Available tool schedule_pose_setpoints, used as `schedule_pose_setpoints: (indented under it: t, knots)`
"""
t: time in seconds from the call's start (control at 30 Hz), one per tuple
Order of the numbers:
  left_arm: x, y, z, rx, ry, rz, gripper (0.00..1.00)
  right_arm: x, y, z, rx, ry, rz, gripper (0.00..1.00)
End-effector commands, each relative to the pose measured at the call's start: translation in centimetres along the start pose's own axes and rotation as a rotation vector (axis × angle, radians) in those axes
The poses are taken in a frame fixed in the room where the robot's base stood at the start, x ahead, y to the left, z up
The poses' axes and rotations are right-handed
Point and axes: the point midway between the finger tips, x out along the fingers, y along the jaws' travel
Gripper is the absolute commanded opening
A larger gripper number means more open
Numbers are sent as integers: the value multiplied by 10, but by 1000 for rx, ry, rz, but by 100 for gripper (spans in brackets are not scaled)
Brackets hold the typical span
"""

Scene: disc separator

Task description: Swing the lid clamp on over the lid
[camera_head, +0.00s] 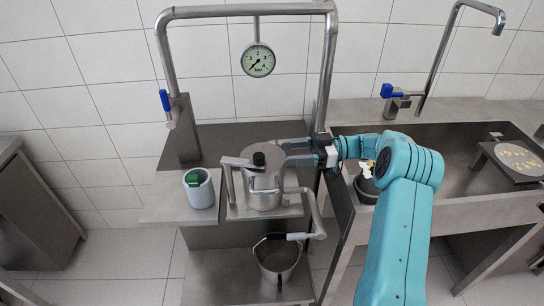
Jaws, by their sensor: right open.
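The separator is a steel drum (264,197) with a round lid on the metal bench. The lid clamp (238,162) is a flat grey bar that comes from a post at the drum's left. It reaches over the left part of the lid, up to a black knob (259,158) near the lid's middle. I cannot tell whether the clamp touches the lid. My right gripper (285,152) comes in from the right, open, with its fingers pointing left at the lid's back right edge, close to the knob. Nothing shows between the fingers. My left gripper is not in view.
A grey cup with a green item (198,188) stands left of the drum. A spout (314,214) curves down at the right, above a steel bucket (278,259) on the lower shelf. A pipe frame with a gauge (258,60) rises behind. A sink (463,150) lies right.

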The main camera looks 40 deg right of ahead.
Motion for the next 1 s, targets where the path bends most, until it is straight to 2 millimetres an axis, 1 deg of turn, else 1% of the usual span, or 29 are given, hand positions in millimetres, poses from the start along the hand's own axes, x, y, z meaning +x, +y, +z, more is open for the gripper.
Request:
schedule_pose_setpoints:
  t: [0.03,0.1,0.27,1.0]
  knots:
    - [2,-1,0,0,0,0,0,-10,0,2,-1,-1,3,57]
    - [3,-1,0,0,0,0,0,-20,1,1,0,0,3,57]
    - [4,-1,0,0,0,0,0,-31,0,0,1,1,1,57]
    - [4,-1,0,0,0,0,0,-32,0,0,1,1,0,57]
